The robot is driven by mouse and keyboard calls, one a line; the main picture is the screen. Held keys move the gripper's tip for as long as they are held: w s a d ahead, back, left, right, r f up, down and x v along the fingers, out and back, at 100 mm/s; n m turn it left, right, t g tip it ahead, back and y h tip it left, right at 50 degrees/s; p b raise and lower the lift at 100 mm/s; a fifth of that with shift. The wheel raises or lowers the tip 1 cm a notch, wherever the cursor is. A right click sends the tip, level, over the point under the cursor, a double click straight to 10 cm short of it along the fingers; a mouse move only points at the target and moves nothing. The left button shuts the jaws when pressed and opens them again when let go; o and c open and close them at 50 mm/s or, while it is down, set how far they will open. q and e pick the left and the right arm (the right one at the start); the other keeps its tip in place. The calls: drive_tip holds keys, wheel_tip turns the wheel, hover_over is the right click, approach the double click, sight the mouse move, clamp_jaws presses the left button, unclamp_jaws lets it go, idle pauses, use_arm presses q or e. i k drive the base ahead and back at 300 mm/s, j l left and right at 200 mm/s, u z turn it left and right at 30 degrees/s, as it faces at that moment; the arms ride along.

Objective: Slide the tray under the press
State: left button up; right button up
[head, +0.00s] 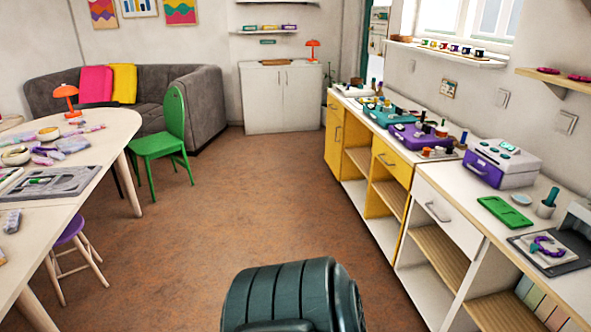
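A flat dark grey tray (575,266) lies on the white counter at the right edge of the head view. A pale board with a purple curved bead shape (541,245) lies on it. A grey machine (582,214), possibly the press, stands just behind the tray and is cut off by the picture edge. I cannot tell whether the tray reaches under it. Neither gripper is in view.
The counter (460,201) runs along the right wall. A green tray (504,213), a small pot with a green handle (546,204) and a white and purple box-like machine (502,163) stand on it. A table (85,195) stands at left, a green chair (168,130) behind it. The brown floor (240,210) between is open.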

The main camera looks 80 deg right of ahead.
sight(526, 244)
drive_tip(key=z, duration=4.4)
